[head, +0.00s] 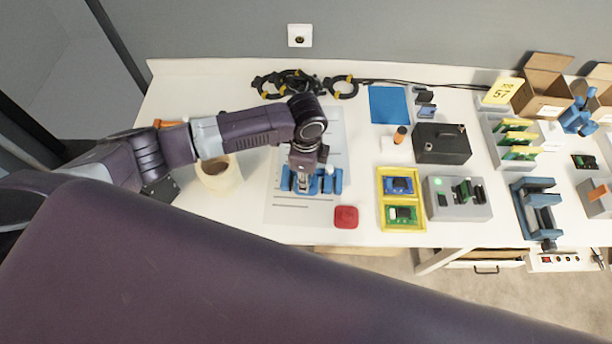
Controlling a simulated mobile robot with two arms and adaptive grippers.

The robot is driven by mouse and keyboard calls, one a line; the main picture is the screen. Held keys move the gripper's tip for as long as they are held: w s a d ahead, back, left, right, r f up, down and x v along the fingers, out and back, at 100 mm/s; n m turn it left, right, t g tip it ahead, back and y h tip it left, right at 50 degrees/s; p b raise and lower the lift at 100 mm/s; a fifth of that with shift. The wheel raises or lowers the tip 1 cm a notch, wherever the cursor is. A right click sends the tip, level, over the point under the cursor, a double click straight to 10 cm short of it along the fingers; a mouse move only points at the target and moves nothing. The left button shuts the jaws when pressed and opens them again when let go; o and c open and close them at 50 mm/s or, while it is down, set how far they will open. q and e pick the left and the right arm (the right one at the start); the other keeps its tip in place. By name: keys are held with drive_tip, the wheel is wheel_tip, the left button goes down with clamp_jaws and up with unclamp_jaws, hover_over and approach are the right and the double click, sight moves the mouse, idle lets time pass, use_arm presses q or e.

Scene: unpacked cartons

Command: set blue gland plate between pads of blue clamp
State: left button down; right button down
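A blue part with upright blue and white pieces, which looks like the blue gland plate (326,184), lies on a printed sheet at the table's middle. My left gripper (304,182) points down right over its left part. The fingertips are small and partly hidden, so I cannot tell whether they grip it or only surround it. The blue clamp (540,208), with dark jaws, stands at the front right edge of the table. From this view its pads appear apart with nothing clearly between them. My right gripper is out of view.
A red block (346,217), a yellow tray (401,225) with circuit boards and a grey fixture (459,198) stand between plate and clamp. A black box (440,143) is behind. A tape roll (218,173) sits under my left arm. My dark arm link crosses the foreground.

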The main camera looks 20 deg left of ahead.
use_arm(q)
drive_tip(key=shift+f+b, duration=0.45)
drive_tip(key=shift+f, duration=0.65)
drive_tip(key=shift+f, duration=0.1)
drive_tip(key=c, duration=1.5)
unclamp_jaws()
drive_tip(key=shift+c, duration=0.2)
drive_tip(key=shift+r+p, duration=4.55)
drive_tip(key=shift+p, duration=0.15)
